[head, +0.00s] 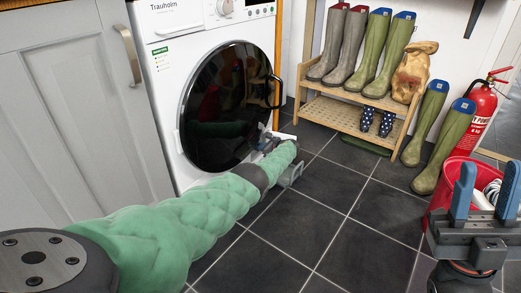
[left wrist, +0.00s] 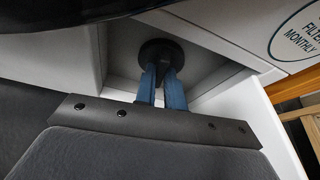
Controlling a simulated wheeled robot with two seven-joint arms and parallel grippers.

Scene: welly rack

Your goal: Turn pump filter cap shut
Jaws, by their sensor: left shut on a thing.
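The pump filter cap (left wrist: 160,50) is a dark round knob set in a pale recess at the bottom of the washing machine (head: 160,60). In the left wrist view my left gripper (left wrist: 163,72) is shut on the cap, its two blue fingers reaching up to it. In the head view my left gripper (head: 265,140) is at the machine's lower right corner, partly hidden by my green-sleeved arm, and the cap is hidden there. A white flap or panel (left wrist: 250,120) stands beside the recess. My right gripper (head: 487,190) is open and empty at the lower right, its blue fingers apart.
A wooden rack (head: 335,113) with several wellies stands at the back. More green boots (head: 445,145), a red fire extinguisher (head: 482,110) and a red bucket (head: 440,195) are at the right. The dark tiled floor (head: 340,225) in the middle is clear.

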